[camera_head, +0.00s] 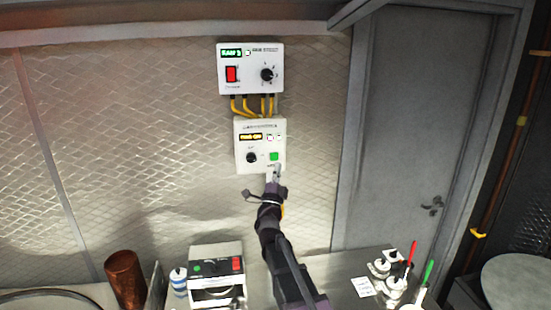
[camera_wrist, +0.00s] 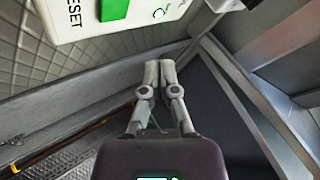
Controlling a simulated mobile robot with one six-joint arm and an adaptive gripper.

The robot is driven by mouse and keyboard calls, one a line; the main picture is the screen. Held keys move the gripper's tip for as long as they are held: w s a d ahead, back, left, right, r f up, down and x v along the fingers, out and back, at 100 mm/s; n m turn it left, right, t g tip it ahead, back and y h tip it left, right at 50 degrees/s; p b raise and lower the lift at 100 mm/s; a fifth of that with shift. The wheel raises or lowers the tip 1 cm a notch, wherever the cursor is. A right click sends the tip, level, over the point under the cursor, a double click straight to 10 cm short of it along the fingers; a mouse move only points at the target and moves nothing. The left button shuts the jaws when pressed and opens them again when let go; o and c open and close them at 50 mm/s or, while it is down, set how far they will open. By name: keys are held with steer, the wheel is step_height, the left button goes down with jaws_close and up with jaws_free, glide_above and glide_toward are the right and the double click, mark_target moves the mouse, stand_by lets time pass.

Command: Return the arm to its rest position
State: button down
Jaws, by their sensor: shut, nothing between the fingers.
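My gripper (camera_head: 274,172) is raised in front of the lower wall panel, with its fingertips just below the green button in the head view. In the wrist view my gripper (camera_wrist: 157,76) shows its two fingers together and nothing between them. The lower control box (camera_head: 240,147) is white, with a lit amber display, a black knob and a green button (camera_head: 274,156). In the wrist view the green button (camera_wrist: 114,9) and the word RESET are at the top left, apart from the fingers. My arm reaches up from the bottom middle of the head view.
An upper control box (camera_head: 222,75) has a red switch, a knob and a green display. On the counter stand a copper cup (camera_head: 124,278), a small white device (camera_head: 215,268) and several utensils in holders. A grey door (camera_head: 401,130) is at the right.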

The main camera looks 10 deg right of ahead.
steer(key=s+a+f+n+g+y+b, duration=0.15)
steer(key=f+n+g+y, duration=0.3)
steer(key=f, duration=0.45)
steer(key=s+a+f+n+g+y+b, duration=0.1)
steer(key=f+n+g+y+b, duration=0.25)
steer(key=f+n, duration=0.4)
steer(key=s+a+f+n+g+y+b, duration=0.1)
steer(key=a+f+n+g+y+b, duration=0.2)
steer(key=f, duration=0.8)
steer(key=s+d+f+n+g+b, duration=0.2)
steer(key=s+f+g, duration=0.4)
steer(key=s, duration=0.5)
steer(key=s+d+f+n+g+b, duration=0.3)
steer(key=s+f+g, duration=0.4)
steer(key=s+f, duration=0.3)
steer(key=s+d, duration=0.1)
steer(key=s, duration=0.1)
steer(key=shift+s+d+h, duration=0.25)
steer(key=shift+s+h, duration=0.05)
steer(key=shift+h, duration=0.1)
steer(key=shift+f, duration=0.15)
